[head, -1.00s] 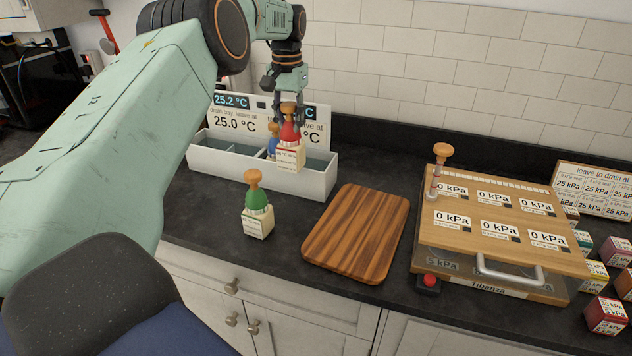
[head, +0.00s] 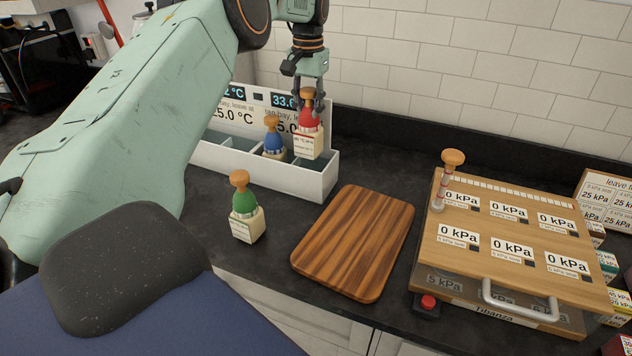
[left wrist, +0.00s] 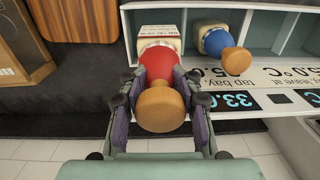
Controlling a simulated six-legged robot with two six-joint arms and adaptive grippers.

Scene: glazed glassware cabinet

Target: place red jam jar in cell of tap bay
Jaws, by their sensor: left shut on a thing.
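The red jam jar (head: 308,128), with a cream label, red neck and wooden knob, is upright in the fingers of my left gripper (head: 309,100). The left wrist view also shows the jar (left wrist: 158,62) between both fingers (left wrist: 160,98). The white trough (head: 325,180) has dividers; its right half, below the sign with the 33.6 display, is the tap bay. The jar is over the right end cell; I cannot tell how far its base is above the floor. A blue jar (head: 273,138) stands in the cell beside it. My right gripper is not seen.
A green jar (head: 243,212) stands on the dark counter in front of the trough. A striped wooden board (head: 355,243) lies to its right. A wooden press box (head: 510,240) with 0 kPa displays stands further right, with small coloured boxes beside it.

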